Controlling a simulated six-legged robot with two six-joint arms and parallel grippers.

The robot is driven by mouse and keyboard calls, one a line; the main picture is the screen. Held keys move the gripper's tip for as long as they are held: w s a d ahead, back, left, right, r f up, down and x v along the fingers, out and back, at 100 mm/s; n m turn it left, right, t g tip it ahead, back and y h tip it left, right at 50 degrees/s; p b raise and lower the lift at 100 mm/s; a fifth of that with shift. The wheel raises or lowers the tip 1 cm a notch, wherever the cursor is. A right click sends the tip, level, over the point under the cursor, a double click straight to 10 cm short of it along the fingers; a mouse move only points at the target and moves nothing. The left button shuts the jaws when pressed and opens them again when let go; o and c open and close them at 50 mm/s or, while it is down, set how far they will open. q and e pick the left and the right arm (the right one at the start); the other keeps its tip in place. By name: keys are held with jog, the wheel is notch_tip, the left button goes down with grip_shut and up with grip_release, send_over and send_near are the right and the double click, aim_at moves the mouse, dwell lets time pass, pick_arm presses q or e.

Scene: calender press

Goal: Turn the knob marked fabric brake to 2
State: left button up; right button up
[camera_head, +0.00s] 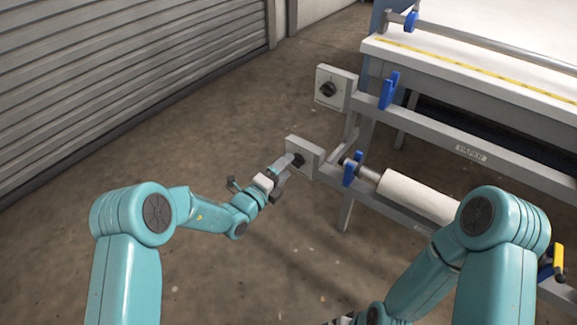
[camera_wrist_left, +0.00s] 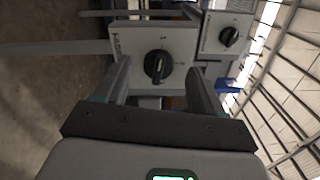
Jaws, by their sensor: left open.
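Two black knobs sit on pale panels at the left end of the machine. In the head view the lower knob (camera_head: 298,160) is partly hidden by my left gripper (camera_head: 290,166). In the left wrist view this knob (camera_wrist_left: 158,67) lies between the open fingers of my left gripper (camera_wrist_left: 158,76), with a gap on both sides. Its grip bar stands nearly upright in that picture. Small marks surround it; the panel's lettering is too small to read. The upper knob (camera_head: 328,90) also shows in the wrist view (camera_wrist_left: 229,37).
The grey machine frame (camera_head: 440,141) carries a white roll (camera_head: 415,196) and blue brackets (camera_head: 389,90) right of the knobs. A white table with a yellow tape (camera_head: 470,62) is above. Bare floor (camera_head: 150,150) lies left, before a grey shutter (camera_head: 110,60).

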aim_at(296, 162)
pick_arm(q)
jog(key=shift+x, duration=1.3)
jog(key=c, duration=1.1)
jog(key=shift+o, duration=0.2)
jog(key=shift+m, duration=0.3)
jog(key=shift+s+d+r+m+b, duration=0.15)
jog(key=shift+m+b, duration=0.6)
jog(key=shift+m, duration=1.75)
jog(key=shift+d+r+m+b, duration=0.15)
jog(key=shift+m+b, duration=0.55)
jog(key=shift+m, duration=1.8)
jog(key=shift+s+d+r+m+b, duration=0.15)
jog(key=shift+m+b, duration=0.6)
jog(key=shift+m, duration=1.75)
jog(key=shift+a, duration=0.1)
